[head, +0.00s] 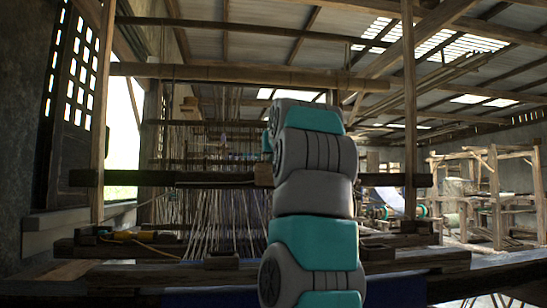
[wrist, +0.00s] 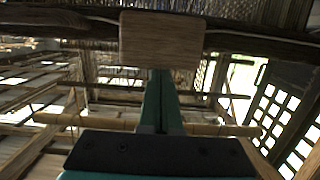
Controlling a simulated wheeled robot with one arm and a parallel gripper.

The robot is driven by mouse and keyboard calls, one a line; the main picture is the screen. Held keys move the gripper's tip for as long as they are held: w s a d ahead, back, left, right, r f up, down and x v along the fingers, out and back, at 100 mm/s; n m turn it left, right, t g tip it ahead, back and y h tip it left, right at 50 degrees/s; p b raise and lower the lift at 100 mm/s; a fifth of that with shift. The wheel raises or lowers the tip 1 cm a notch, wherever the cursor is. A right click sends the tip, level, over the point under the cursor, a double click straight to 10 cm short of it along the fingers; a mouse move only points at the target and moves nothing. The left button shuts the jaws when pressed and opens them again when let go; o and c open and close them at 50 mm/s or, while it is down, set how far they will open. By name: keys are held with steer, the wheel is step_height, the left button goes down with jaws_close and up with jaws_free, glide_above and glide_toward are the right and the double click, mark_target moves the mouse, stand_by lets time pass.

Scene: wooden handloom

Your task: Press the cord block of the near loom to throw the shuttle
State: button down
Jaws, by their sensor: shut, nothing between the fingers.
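The cord block (wrist: 162,40) is a light brown wooden block in the upper middle of the wrist view, against a dark beam. In the head view a small wooden block (head: 263,174), likely the same one, shows at the left edge of my arm. My gripper (wrist: 162,74) has its narrow teal fingers shut and empty, pointing at the block. Their tips meet the block's lower edge in the picture; I cannot tell whether they touch it. In the head view my arm hides the gripper. I cannot make out the shuttle.
The near loom's dark crossbeam (head: 130,178) spans the head view, with warp threads (head: 215,215) behind. A yellow-handled tool (head: 135,236) lies on the left ledge. Upright posts (head: 409,110) stand either side. Another loom (head: 495,195) is at the right.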

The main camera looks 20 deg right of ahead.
steer(key=shift+w+f+b, duration=0.1)
steer(key=shift+f+b, duration=0.6)
steer(key=shift+f, duration=0.25)
steer(key=shift+r, duration=0.1)
steer(key=b+v, duration=0.2)
steer(key=v, duration=0.5)
steer(key=shift+s, duration=0.4)
